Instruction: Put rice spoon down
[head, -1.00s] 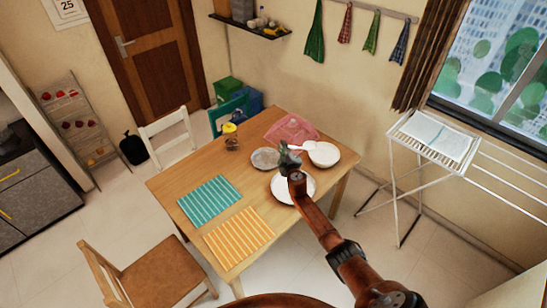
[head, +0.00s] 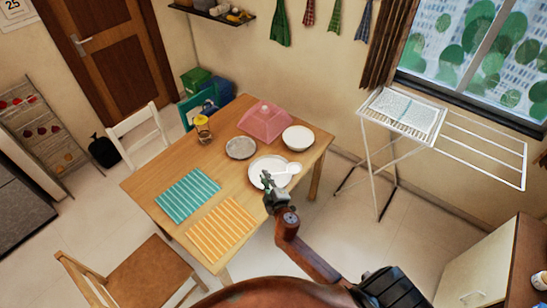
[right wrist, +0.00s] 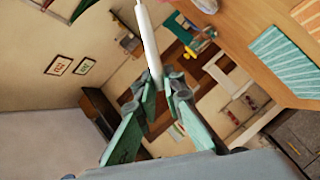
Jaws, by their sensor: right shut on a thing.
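The white rice spoon (head: 292,169) is in my right gripper (head: 267,181), over or at the white plate (head: 262,163) on the wooden table. Its pale handle (right wrist: 147,35) runs between the green fingers of my right gripper (right wrist: 163,92) in the right wrist view. I cannot tell whether the spoon touches the plate. The gripper hides part of the plate's near side. My left gripper is not in view.
A white bowl (head: 298,137), a grey plate (head: 240,148), a pink cover (head: 265,122) and a yellow-topped jar (head: 203,127) stand on the table (head: 160,172). Teal (head: 187,195) and orange (head: 221,230) placemats lie at its left and front. A drying rack (head: 400,112) stands to the right.

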